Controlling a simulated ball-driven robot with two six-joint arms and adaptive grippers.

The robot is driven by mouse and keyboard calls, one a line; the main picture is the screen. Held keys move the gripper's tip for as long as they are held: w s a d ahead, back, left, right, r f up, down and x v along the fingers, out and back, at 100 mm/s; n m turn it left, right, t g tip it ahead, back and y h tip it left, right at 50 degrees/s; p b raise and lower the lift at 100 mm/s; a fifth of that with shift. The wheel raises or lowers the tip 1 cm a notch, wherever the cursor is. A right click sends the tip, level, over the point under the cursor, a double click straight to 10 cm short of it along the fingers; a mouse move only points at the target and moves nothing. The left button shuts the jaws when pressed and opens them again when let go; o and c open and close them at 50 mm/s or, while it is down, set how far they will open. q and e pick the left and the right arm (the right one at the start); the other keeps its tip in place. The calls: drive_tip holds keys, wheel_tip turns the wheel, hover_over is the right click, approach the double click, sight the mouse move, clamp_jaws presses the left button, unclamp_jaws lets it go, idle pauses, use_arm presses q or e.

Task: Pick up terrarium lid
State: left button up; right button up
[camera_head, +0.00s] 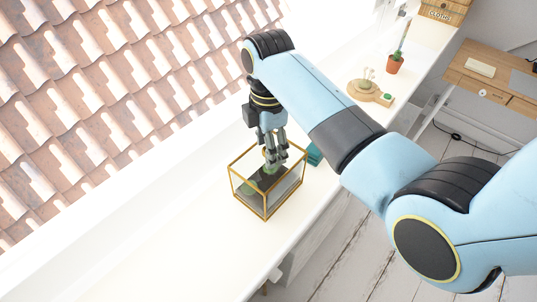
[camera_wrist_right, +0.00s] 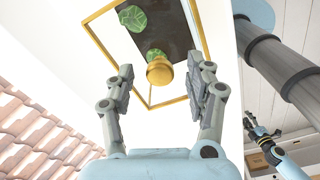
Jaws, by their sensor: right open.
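The glass terrarium (camera_head: 266,208) has gold edges and stands on the white ledge. Its lid shows in the wrist view as a gold-edged pane (camera_wrist_right: 97,40) with a round gold knob (camera_wrist_right: 160,71). Green plants and dark soil show through the glass. My right gripper (camera_head: 273,155) points down over the terrarium's top; its fingers partly cover the lid. In the wrist view my right gripper (camera_wrist_right: 167,76) is open, with one finger on each side of the knob and gaps between. My left gripper (camera_wrist_right: 251,124) is small at the right of the wrist view, away from the terrarium; its jaws are unclear.
A teal object (camera_head: 314,154) sits close behind the terrarium. Further along the ledge are a wooden stand (camera_head: 364,91), a potted cactus (camera_head: 395,63) and a wicker box (camera_head: 444,11). The ledge in front of the terrarium is clear. A roof slopes away at left.

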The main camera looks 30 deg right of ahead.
drive_tip(key=shift+f, duration=0.6)
clamp_jaws()
drive_tip(key=shift+r, duration=0.1)
